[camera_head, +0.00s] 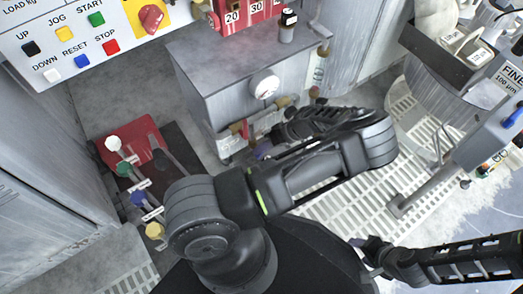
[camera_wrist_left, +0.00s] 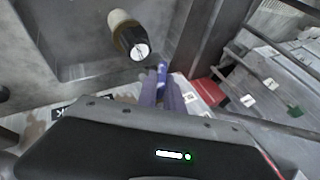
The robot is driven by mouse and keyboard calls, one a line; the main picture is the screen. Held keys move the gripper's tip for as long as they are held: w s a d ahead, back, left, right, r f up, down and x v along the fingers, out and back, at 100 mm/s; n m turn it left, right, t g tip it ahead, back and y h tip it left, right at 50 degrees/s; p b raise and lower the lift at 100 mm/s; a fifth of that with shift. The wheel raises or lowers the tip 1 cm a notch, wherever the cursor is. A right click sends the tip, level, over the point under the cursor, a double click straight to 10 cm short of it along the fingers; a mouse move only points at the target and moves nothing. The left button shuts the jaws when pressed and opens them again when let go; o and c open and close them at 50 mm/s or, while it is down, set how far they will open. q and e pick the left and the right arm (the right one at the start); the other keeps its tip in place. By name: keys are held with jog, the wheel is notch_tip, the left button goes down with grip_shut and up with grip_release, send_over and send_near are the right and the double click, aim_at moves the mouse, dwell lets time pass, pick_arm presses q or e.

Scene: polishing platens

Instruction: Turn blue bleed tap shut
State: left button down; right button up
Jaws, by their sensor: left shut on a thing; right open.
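The blue bleed tap (camera_wrist_left: 162,73) shows in the left wrist view as a small blue handle between the purple fingertips of my left gripper (camera_wrist_left: 161,92). My left gripper is shut on it, and the fingers cover most of the handle. In the head view my left gripper (camera_head: 264,151) is at the low pipework in front of the grey cabinet, and its own body hides the tap. How far the tap is turned cannot be told. My right gripper (camera_head: 366,246) is at the lower right of the head view, open and away from the pipework.
A red tap handle (camera_head: 245,131) is close left of my left gripper. A brass fitting with a black, white-faced cap (camera_wrist_left: 130,38) stands near the fingers. The grey cabinet (camera_head: 232,75) rises behind. Coloured levers on a red base (camera_head: 130,144) stand left; white grating (camera_head: 345,207) lies right.

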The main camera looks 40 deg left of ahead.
pick_arm(q)
jog(key=shift+w, duration=0.1)
dwell(0.3)
jog(key=c, duration=1.5)
grip_release()
jog(key=shift+w+d+r+p, duration=0.15)
jog(key=shift+d+r+p, duration=0.1)
jog(key=shift+r+p, duration=0.15)
jog(key=w+d, duration=0.2)
jog(key=d, duration=0.1)
jog(key=w+d, duration=0.3)
jog(key=w+d+p, duration=0.1)
jog(key=w+d, duration=0.1)
jog(key=d, duration=0.1)
jog(key=shift+w+d, duration=0.3)
jog(key=shift+o, duration=0.5)
